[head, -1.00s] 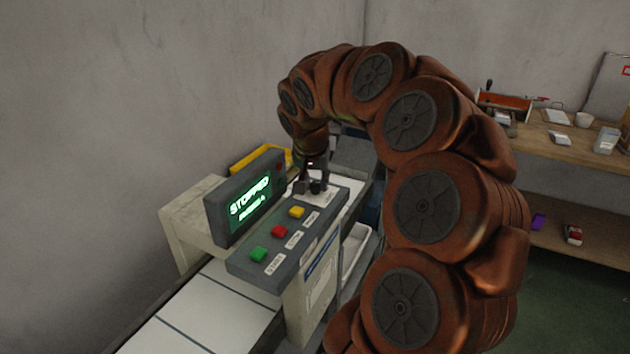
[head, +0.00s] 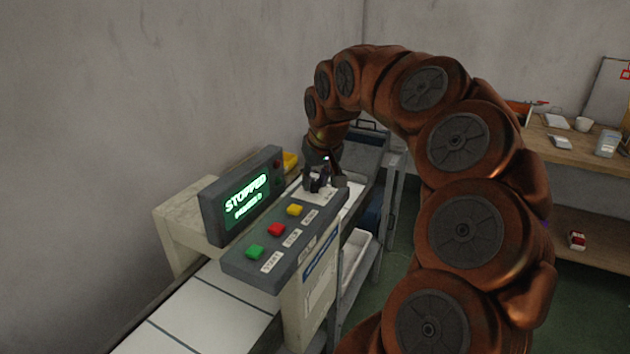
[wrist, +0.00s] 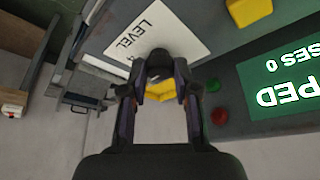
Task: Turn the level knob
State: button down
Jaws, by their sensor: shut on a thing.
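The control panel (head: 262,268) has a green button (head: 254,252), a red button (head: 276,229) and a yellow button (head: 294,210) in a row. The level knob (wrist: 159,60) is a small dark round knob at the panel's far end, beside a white plate (wrist: 165,28) marked LEVEL. My gripper (head: 319,184) is down at that end. In the wrist view my gripper (wrist: 160,78) has its two fingertips on either side of the knob, shut on it. The fingers partly hide the knob, and its pointer direction cannot be made out.
A display box (head: 243,198) with green text reading STOPPED stands beside the buttons. A conveyor (head: 205,315) with white sections runs below the panel. A wooden shelf (head: 570,150) with small items stands at the right. A grey wall closes the left side.

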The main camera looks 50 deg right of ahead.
jog(key=shift+n+y, duration=0.3)
jog(key=shift+n, duration=0.2)
jog(key=c, duration=0.9)
grip_release()
jog(key=shift+o, duration=0.2)
jog(key=v, duration=1.2)
jog(key=shift+s, duration=0.1)
